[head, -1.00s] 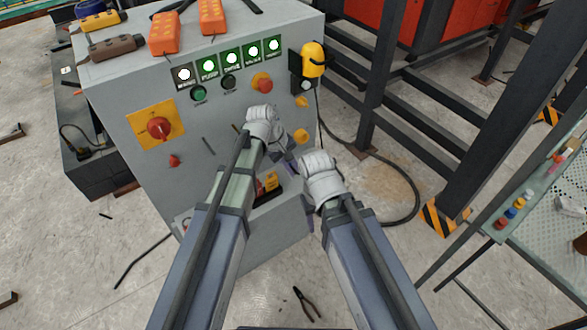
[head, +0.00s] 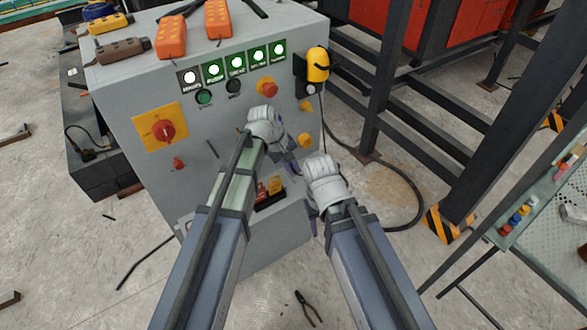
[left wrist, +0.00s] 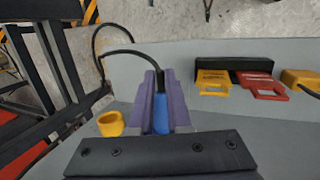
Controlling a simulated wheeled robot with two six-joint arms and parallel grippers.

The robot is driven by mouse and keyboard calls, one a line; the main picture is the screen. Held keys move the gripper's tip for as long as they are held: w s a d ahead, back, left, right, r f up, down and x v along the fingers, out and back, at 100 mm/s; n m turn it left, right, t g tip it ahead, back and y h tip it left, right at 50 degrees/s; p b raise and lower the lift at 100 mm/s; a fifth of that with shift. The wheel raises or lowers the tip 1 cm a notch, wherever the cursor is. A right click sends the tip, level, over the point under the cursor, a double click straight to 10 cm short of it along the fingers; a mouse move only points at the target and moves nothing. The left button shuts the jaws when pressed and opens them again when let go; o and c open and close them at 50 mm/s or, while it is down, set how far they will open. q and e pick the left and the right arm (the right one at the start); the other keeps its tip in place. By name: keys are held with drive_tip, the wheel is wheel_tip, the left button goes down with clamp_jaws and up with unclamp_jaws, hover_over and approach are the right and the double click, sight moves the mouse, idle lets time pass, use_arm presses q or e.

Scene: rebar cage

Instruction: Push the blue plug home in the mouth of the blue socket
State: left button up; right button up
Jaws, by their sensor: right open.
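The blue plug (left wrist: 161,115), with a black cable running from its end, is between the purple fingers of my left gripper (left wrist: 163,100) in the left wrist view. The fingers are closed on its sides. In the head view my left gripper (head: 287,154) is at the lower right of the grey cabinet's front (head: 225,135), and the plug is hidden there. The blue socket cannot be made out in either view. My right gripper (head: 313,214) is open, below and right of the left one, near the cabinet's right edge.
Yellow fittings (head: 305,140) are on the cabinet front right of my left gripper. Yellow and red tags (head: 268,188) sit below it. The black cable (head: 415,200) loops over the floor to the right. Dark steel posts (head: 385,90) stand at the right. Pliers (head: 307,308) lie on the floor.

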use_arm(q)
drive_tip(key=o, duration=0.5)
drive_tip(key=p+v, duration=0.7)
drive_tip(key=shift+a+r, duration=0.2)
drive_tip(key=shift+r, duration=0.15)
idle(0.5)
drive_tip(key=s+m+y, duration=0.1)
drive_tip(key=s+m, duration=0.2)
drive_tip(key=s, duration=0.3)
drive_tip(key=s+m+y, duration=0.2)
drive_tip(key=s+m, duration=0.2)
drive_tip(key=s, duration=0.2)
drive_tip(key=s+f+m+g+y, duration=0.1)
drive_tip(key=s+m+y, duration=0.1)
drive_tip(key=s, duration=0.4)
drive_tip(key=shift+s+a+f+m, duration=0.1)
drive_tip(key=shift+s+a+m, duration=0.25)
drive_tip(key=shift+m, duration=0.55)
